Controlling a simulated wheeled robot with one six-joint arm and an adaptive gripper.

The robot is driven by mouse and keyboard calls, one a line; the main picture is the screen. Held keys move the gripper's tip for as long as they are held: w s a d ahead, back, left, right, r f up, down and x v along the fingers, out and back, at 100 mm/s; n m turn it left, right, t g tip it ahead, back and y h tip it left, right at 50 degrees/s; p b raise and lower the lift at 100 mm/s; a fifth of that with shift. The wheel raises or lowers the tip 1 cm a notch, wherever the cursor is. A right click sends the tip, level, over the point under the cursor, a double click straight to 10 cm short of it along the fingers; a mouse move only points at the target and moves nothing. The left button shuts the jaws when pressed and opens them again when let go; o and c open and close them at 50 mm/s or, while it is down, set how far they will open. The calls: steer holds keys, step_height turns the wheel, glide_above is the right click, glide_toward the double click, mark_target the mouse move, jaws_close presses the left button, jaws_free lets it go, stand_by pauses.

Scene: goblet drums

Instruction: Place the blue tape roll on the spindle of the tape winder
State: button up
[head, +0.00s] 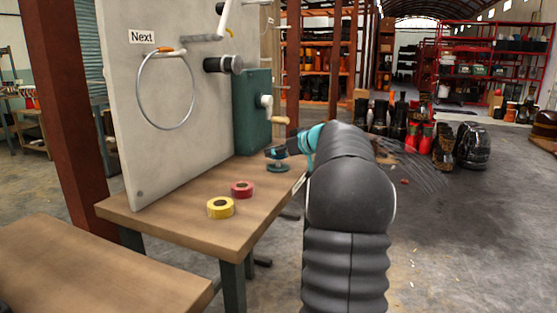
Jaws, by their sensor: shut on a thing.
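The blue tape roll (278,168) shows as a small teal-blue disc at the far right part of the wooden table. My gripper (273,154) is small and dark in the head view, at the end of my arm, and it is shut on the roll. The fingertips are too small to make out clearly. I cannot tell whether the roll touches the tabletop. A dark green box (252,112) with a white knob and a wooden handle stands at the board's right edge. A black spindle-like cylinder (217,65) sticks out from the board above; I cannot tell which belongs to the tape winder.
A yellow tape roll (221,208) and a red tape roll (242,189) lie on the table (170,222). The pale upright board (130,100) carries a "Next" label and a hanging metal ring (139,95). A second wooden bench (90,270) is at lower left. Open floor lies right.

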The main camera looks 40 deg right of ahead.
mark_target(280, 167)
steer(key=shift+f, duration=1.55)
steer(key=shift+f, duration=0.15)
steer(key=o, duration=1.2)
steer(key=shift+c, duration=0.2)
steer(key=shift+r, duration=0.2)
steer(key=shift+s+d, duration=0.1)
steer(key=shift+s, duration=0.2)
steer(key=b+v, duration=0.2)
steer(key=v, duration=0.9)
steer(key=shift+s+r, duration=0.15)
